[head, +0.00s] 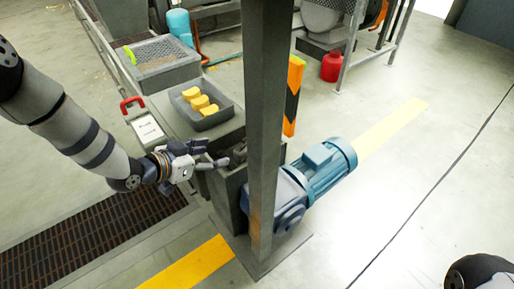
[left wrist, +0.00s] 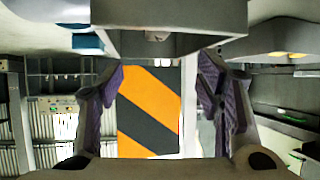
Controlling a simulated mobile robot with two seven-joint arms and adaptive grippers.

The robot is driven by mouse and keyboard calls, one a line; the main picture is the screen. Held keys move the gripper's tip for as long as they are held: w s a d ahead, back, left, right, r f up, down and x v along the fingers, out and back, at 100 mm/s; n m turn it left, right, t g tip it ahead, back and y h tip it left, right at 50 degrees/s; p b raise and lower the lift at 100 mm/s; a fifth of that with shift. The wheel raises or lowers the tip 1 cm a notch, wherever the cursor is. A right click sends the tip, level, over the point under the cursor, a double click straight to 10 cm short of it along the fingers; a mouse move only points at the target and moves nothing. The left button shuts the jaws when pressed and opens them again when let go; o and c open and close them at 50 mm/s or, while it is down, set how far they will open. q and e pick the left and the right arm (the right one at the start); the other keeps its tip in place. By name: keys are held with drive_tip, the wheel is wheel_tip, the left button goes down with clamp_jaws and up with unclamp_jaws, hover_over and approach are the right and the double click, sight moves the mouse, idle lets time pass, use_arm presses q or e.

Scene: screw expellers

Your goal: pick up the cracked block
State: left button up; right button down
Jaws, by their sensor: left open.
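My left gripper (head: 203,157) is open beside the post, over the near end of the grey machine housing (head: 228,196). Its two fingers show apart and empty in the left wrist view (left wrist: 160,95). A small dark grey-brown piece (head: 239,151) sits on top of the housing just past the fingertips and may be the cracked block, but I cannot make out a crack. A grey box-shaped part (left wrist: 170,40) is at the top of the left wrist view, apart from the fingers. My right gripper is not in view.
A grey tray (head: 215,122) with several yellow pieces (head: 196,99) stands behind the gripper. A thick grey post (head: 264,120) rises close to its right. A blue motor (head: 325,168) lies beyond.

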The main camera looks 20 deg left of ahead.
sight(243, 148)
use_arm(q)
drive_tip(key=b+x, duration=0.1)
drive_tip(key=x, duration=0.1)
drive_tip(key=b+x, duration=0.1)
drive_tip(key=x, duration=0.2)
drive_tip(key=shift+s+f, duration=0.1)
drive_tip(key=shift+f, duration=0.3)
drive_tip(key=b+x, duration=0.3)
drive_tip(key=x, duration=0.2)
drive_tip(key=shift+d, duration=0.15)
drive_tip(key=shift+w+d+b, duration=0.15)
drive_tip(key=shift+w+b, duration=0.15)
drive_tip(key=shift+r, duration=0.1)
drive_tip(key=c, duration=1.3)
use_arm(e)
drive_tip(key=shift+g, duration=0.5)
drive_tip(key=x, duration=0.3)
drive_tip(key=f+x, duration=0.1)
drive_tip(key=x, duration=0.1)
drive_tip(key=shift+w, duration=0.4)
